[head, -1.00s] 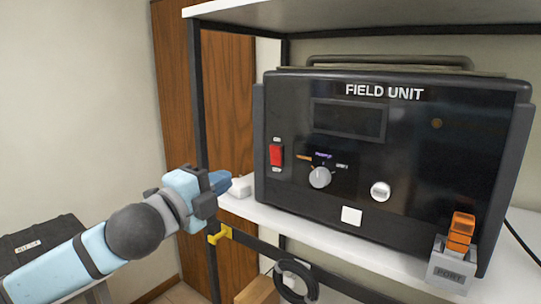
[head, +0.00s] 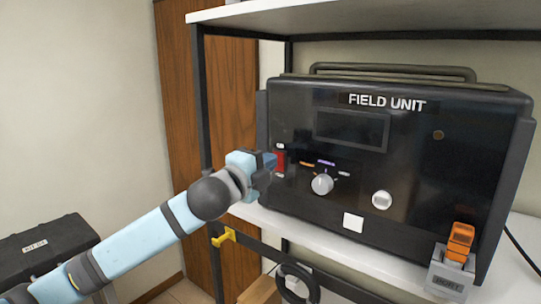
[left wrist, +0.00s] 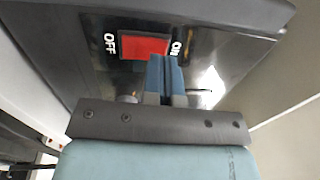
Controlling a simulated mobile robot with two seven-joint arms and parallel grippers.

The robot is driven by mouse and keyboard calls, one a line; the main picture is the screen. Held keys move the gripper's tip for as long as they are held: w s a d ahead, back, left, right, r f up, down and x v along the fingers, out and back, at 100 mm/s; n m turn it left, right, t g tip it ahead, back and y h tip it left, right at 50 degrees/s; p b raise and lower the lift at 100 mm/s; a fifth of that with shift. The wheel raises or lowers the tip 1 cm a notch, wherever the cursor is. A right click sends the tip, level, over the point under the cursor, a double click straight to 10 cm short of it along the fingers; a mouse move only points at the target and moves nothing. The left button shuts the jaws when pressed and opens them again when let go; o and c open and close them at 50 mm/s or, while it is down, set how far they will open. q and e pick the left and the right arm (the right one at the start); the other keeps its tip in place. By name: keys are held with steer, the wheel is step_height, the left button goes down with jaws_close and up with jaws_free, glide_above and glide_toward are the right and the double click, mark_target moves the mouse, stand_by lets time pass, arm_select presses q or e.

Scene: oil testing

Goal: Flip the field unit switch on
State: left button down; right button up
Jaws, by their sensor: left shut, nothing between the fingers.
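The field unit (head: 420,190) is a black box with a dark screen, standing on the white shelf. Its red switch (head: 281,160) is at the left of the front panel, partly hidden by my left gripper (head: 270,163). In the left wrist view the red switch (left wrist: 144,47) lies between the words OFF and ON. My left gripper's blue fingertips (left wrist: 164,66) are shut and empty, just below the switch near its ON end. I cannot tell whether they touch it. My right gripper is not in view.
A grey knob (head: 322,184) and a round button (head: 382,200) sit right of the switch. An orange-topped port block (head: 452,262) stands at the front right. A black shelf post (head: 203,100) rises behind my left arm. A black case (head: 45,248) is at lower left.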

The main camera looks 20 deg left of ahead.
arm_select(q)
steer(key=shift+w+d, duration=0.25)
steer(key=shift+w, duration=0.35)
steer(key=shift+r, duration=0.1)
steer(key=shift+w+p, duration=0.2)
steer(key=shift+p, duration=0.15)
